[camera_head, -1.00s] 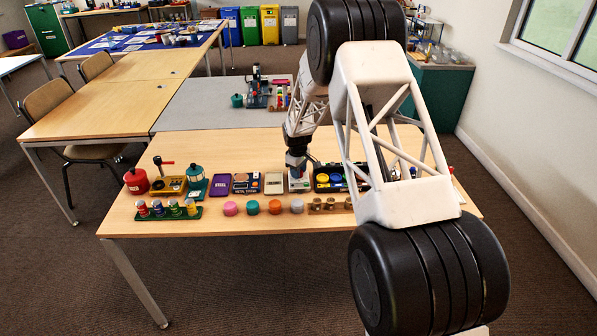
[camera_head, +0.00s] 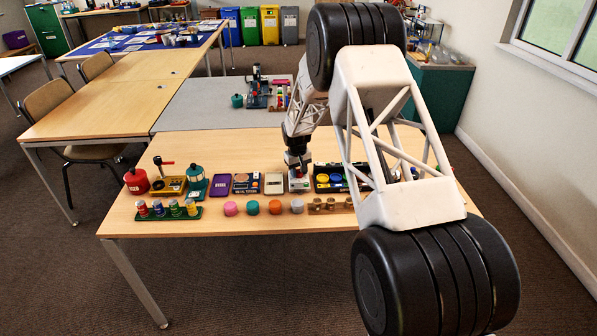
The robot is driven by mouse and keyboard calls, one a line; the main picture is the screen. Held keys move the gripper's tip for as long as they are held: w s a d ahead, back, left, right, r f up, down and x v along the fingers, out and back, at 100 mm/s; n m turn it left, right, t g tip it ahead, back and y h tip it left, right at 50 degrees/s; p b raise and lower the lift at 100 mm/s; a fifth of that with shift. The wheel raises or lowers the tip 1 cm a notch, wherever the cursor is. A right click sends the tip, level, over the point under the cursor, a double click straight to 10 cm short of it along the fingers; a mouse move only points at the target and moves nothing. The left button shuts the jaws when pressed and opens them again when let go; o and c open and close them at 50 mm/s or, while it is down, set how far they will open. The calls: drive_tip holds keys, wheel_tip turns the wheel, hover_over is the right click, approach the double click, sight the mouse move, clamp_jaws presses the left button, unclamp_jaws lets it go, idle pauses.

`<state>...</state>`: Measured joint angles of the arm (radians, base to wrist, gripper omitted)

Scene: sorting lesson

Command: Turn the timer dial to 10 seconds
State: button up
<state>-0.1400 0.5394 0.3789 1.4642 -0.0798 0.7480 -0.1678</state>
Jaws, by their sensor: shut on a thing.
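My gripper (camera_head: 297,166) points down over a small pale device (camera_head: 299,184) in the middle of the near wooden table. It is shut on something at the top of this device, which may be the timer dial. The dial and its markings are too small and too covered by the gripper to read. A beige box (camera_head: 274,184) stands just left of the device, apart from the jaws.
An open dark case with yellow and blue discs (camera_head: 329,181) lies close on the right. A purple box (camera_head: 221,186), a teal canister (camera_head: 196,180) and a red canister (camera_head: 136,181) stand left. Pots such as the orange one (camera_head: 275,207) line the front.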

sight(298, 171)
drive_tip(key=o, duration=0.9)
drive_tip(key=shift+o, duration=0.2)
drive_tip(key=shift+r, duration=0.1)
drive_tip(key=shift+a+r, duration=0.2)
drive_tip(key=shift+r, duration=3.6)
drive_tip(key=shift+s, duration=0.1)
